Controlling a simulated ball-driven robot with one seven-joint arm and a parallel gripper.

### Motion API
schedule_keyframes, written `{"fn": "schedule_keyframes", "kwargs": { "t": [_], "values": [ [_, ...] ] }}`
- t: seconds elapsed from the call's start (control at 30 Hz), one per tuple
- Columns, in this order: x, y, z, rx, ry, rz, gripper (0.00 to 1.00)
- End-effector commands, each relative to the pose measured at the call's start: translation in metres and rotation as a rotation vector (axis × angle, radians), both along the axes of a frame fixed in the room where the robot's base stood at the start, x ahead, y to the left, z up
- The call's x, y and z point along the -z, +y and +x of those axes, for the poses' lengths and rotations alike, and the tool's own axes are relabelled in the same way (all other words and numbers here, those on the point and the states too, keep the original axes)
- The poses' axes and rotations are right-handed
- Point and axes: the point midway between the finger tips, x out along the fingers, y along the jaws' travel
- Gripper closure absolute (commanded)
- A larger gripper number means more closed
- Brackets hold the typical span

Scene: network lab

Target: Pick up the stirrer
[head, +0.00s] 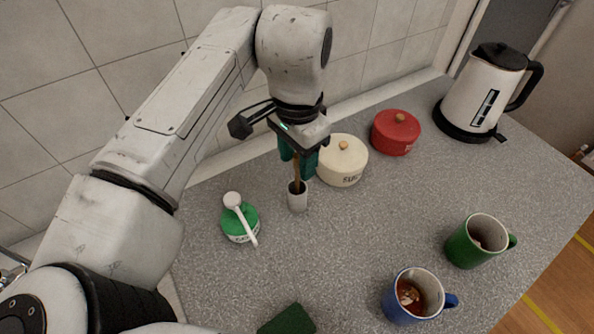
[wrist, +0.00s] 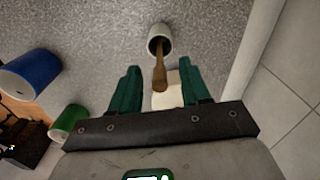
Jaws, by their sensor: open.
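The stirrer (head: 297,176) is a brown wooden stick standing in a small white cup (head: 298,201) on the grey counter. In the wrist view the stirrer (wrist: 159,72) rises from the cup (wrist: 159,34) and its near end lies between my two green fingers. My gripper (head: 298,168) points down over the cup, with its fingers on either side of the stirrer's upper part. In the wrist view my gripper (wrist: 161,86) is open, with a gap between the stirrer and each finger. The stirrer's top is partly hidden by my gripper in the head view.
A cream pot (head: 343,163) stands close right of my gripper, with a red pot (head: 396,132) and kettle (head: 482,90) beyond. Blue (head: 412,295) and green (head: 479,241) mugs stand front right. The middle counter is clear.

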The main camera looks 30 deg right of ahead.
Motion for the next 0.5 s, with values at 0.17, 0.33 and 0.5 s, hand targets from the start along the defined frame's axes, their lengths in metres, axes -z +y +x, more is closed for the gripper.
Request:
{"fn": "schedule_keyframes", "kwargs": {
  "t": [0.17,0.33,0.5],
  "values": [
    [0.017,0.0,0.0,-0.002,0.0,0.0,0.53],
    [0.02,0.0,0.0,-0.002,-0.001,0.0,0.53],
    [0.02,0.0,0.0,-0.002,0.0,0.0,0.61]
  ]
}}
